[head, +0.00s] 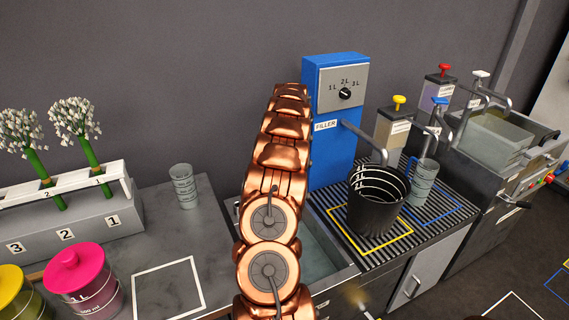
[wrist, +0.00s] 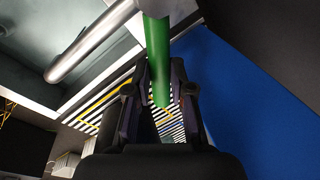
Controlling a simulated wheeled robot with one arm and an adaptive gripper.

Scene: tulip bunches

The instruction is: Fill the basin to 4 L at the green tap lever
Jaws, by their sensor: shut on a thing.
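In the wrist view my gripper (wrist: 160,90) is shut on the green tap lever (wrist: 157,55), a green rod rising between its fingers. A silver spout (wrist: 92,40) runs beside the lever at upper left. In the head view my copper arm hides the lever and my gripper. A grey sink basin (head: 318,258) shows partly beside my arm, left of the striped grate. Its water level and any litre marks cannot be read. Part of a grey basin also shows at the wrist view's upper left (wrist: 45,28).
A blue filler (head: 332,155) with a dial stands behind the striped grate (head: 440,208). A black bucket (head: 374,215) stands on the grate beside a clear grey jug (head: 422,185). Several taps with coloured knobs stand at right. Pink and yellow lidded tubs and white flowers are at left.

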